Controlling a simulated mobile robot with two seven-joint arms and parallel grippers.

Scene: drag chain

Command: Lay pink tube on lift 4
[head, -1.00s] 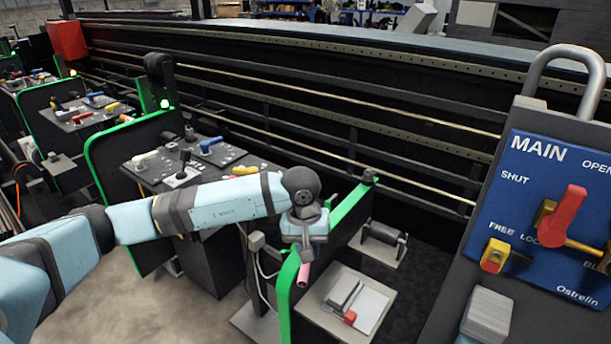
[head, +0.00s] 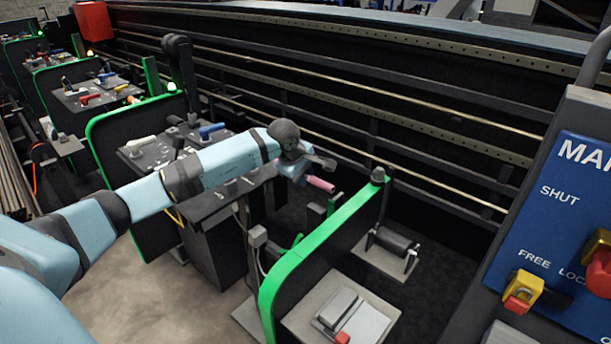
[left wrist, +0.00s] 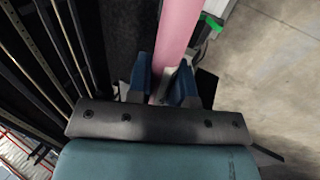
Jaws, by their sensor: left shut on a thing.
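My left gripper (head: 300,172) is held out in the middle of the head view, to the left of the nearest green-edged panel (head: 330,235). It is shut on the pink tube (head: 320,184), whose end sticks out to the right of the jaws. In the left wrist view the tube (left wrist: 178,32) runs up between the two blue-grey fingers (left wrist: 162,82). The rest of the tube is hidden by the gripper. I cannot tell which of the stations is lift 4. My right gripper is not in view.
A control desk with a blue handle (head: 212,130) and levers stands behind my left arm. A roller on a plate (head: 395,243) and a pale box (head: 338,306) lie beyond the nearest panel. The MAIN panel (head: 560,215) fills the right edge. Long rails (head: 400,105) run along the back.

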